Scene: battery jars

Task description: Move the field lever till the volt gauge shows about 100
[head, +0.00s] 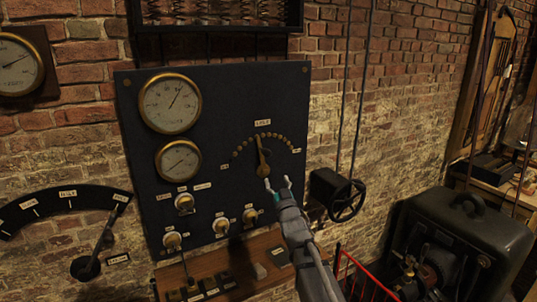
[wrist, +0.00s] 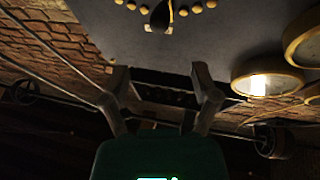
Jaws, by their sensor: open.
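The field lever (head: 262,155) is a brass pointer on the dark panel (head: 215,85), inside an arc of brass studs. It points almost straight up, slightly left, under a small label. It also shows at the top of the wrist view (wrist: 163,14). My gripper (head: 278,184) is open and empty, just below and right of the lever's lower end. In the wrist view the fingers of my gripper (wrist: 160,82) are spread, apart from the lever. The large upper gauge (head: 170,103) has its needle up and right; a smaller gauge (head: 179,160) sits below. Their numbers are too small to read.
Several knobs (head: 221,226) line the panel's lower part, above a wooden shelf (head: 225,277). A black handwheel (head: 346,203) stands close to the right of my gripper. A red rail (head: 360,275) and dark machine (head: 455,235) are lower right. A large dial lever (head: 98,245) is left.

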